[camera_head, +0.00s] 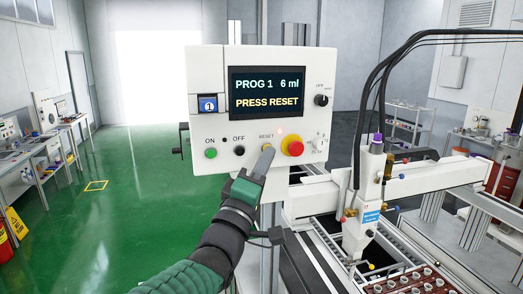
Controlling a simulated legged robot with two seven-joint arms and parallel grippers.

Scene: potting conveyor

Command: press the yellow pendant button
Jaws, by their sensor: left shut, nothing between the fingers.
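The white pendant box (215,70) stands in the middle of the head view. Its screen (267,92) reads "PROG 1 6 ml" and "PRESS RESET". The yellow button (265,147) sits under the RESET label, mostly hidden behind my fingertips. My left gripper (267,151) is shut and empty, its tips pointing up at the yellow button. They overlap it in the picture; I cannot tell whether they touch it. My right gripper is not in view.
A red emergency knob (294,147) is close to the right of my fingertips. Green (211,153) and black (239,151) buttons are to the left. The dosing head (367,205) with hoses stands at the right above a tray of pots (412,284).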

